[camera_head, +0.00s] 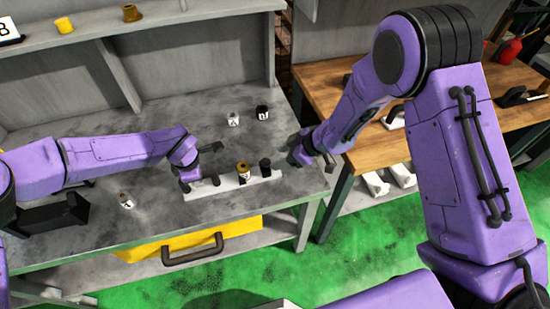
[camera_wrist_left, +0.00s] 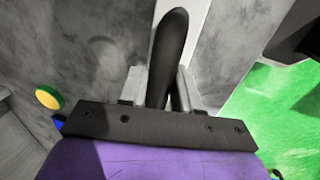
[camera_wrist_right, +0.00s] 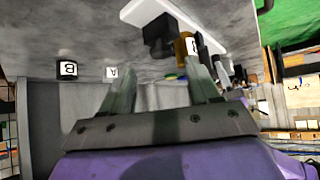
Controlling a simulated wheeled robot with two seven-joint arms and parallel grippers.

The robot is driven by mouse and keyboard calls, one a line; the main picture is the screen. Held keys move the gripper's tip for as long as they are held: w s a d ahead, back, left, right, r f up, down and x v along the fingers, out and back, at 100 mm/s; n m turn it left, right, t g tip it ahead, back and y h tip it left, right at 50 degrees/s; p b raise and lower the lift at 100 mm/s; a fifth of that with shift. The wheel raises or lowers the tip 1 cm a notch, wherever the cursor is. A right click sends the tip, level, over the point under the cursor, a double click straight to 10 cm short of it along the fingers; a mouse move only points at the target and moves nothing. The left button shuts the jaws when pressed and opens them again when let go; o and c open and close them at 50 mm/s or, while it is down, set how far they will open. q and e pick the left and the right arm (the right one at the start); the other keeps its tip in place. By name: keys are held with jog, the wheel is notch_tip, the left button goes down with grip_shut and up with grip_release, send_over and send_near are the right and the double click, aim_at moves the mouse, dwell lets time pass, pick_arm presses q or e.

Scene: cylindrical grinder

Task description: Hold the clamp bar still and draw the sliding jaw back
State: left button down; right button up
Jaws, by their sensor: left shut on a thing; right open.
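A white clamp bar (camera_head: 232,186) lies on the grey bench near its front edge. A brass piece with a white label (camera_head: 243,175) stands on the bar beside a black jaw (camera_head: 265,167) at its right end. My left gripper (camera_head: 199,183) is at the bar's left end, shut on a black handle (camera_wrist_left: 171,45); the white bar (camera_wrist_left: 193,18) shows behind it. My right gripper (camera_head: 302,152) is open and empty, to the right of the black jaw and apart from it. The right wrist view shows the black jaw (camera_wrist_right: 156,35) and the brass piece (camera_wrist_right: 184,47) ahead of the open fingers.
Small labelled cylinders, A (camera_head: 233,119) and B (camera_head: 262,113), stand behind the bar. Another white labelled cylinder (camera_head: 126,201) is at the left. A yellow drawer (camera_head: 150,246) is below the bench. A wooden table (camera_head: 370,148) stands at the right, across a gap.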

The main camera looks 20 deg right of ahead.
jog(key=v, duration=0.8)
pick_arm(q)
jog(key=c, duration=0.7)
grip_release()
jog(key=r, duration=0.4)
jog(key=s+r, duration=0.1)
jog(key=r, duration=0.3)
jog(key=s+r, duration=0.1)
jog(key=r, duration=0.2)
jog(key=shift+s+r, duration=0.2)
jog(key=shift+r, duration=0.2)
jog(key=shift+d, duration=0.1)
pick_arm(e)
jog(key=shift+s+d, duration=0.1)
